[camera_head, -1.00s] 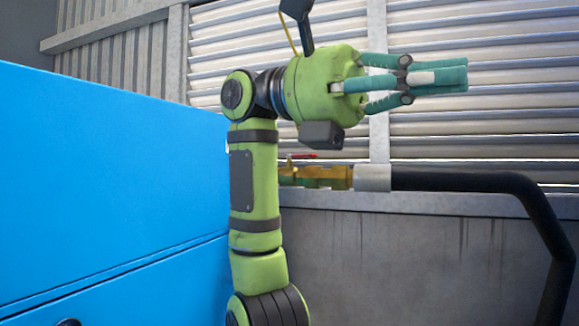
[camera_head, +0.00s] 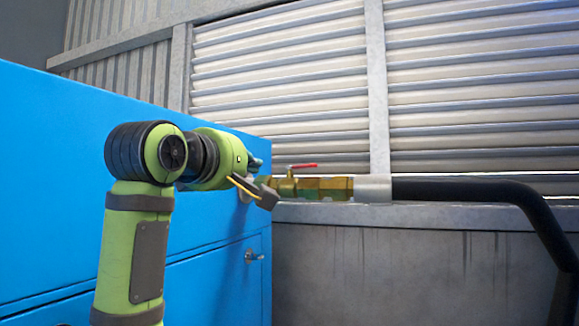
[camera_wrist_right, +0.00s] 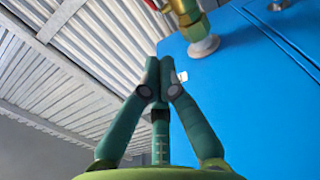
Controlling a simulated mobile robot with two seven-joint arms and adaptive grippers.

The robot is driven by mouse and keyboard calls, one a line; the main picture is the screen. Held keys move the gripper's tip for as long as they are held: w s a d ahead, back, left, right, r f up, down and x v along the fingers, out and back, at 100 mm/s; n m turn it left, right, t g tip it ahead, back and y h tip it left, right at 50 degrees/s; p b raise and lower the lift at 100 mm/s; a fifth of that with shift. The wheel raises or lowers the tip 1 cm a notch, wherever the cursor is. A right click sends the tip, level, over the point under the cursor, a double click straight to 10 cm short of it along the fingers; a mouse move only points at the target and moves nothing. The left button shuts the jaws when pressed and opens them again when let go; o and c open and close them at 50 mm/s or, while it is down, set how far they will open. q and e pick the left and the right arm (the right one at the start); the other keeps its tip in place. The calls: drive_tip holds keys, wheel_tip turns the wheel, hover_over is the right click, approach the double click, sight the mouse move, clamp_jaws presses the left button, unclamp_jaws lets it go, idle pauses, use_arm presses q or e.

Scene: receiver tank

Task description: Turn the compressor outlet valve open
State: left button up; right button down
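The compressor outlet valve is a brass body (camera_head: 322,188) with a red lever handle (camera_head: 302,166), on the pipe right of the blue cabinet. The lever lies roughly along the pipe. In the right wrist view the brass valve (camera_wrist_right: 186,12) is at the top, with part of the red handle (camera_wrist_right: 152,3) cut off by the edge. My right gripper (camera_head: 252,162) is left of the valve in the head view, its fingers mostly hidden behind its own body. In the wrist view its teal fingers (camera_wrist_right: 155,75) are together, empty, and apart from the valve. My left gripper is not in view.
The blue cabinet (camera_head: 60,180) fills the left side, with a small latch (camera_head: 254,256) on its front. A black hose (camera_head: 450,189) runs right from a grey collar (camera_head: 372,188) and bends down. Louvred wall panels (camera_head: 470,100) stand behind, above a grey ledge.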

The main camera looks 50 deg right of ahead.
drive_tip(key=p, duration=0.3)
approach(294, 168)
drive_tip(key=w, duration=0.2)
drive_tip(key=d, duration=0.1)
drive_tip(key=s+d+p, duration=0.1)
drive_tip(key=d, duration=0.1)
drive_tip(key=shift+s+d, duration=0.2)
drive_tip(key=shift+s+d+f+p, duration=0.1)
drive_tip(key=shift+s+d+p, duration=0.15)
drive_tip(key=shift+d+p, duration=0.15)
drive_tip(key=shift+s+d+n+t+b, duration=0.25)
drive_tip(key=shift+n+t+b, duration=0.2)
drive_tip(key=shift+b, duration=0.25)
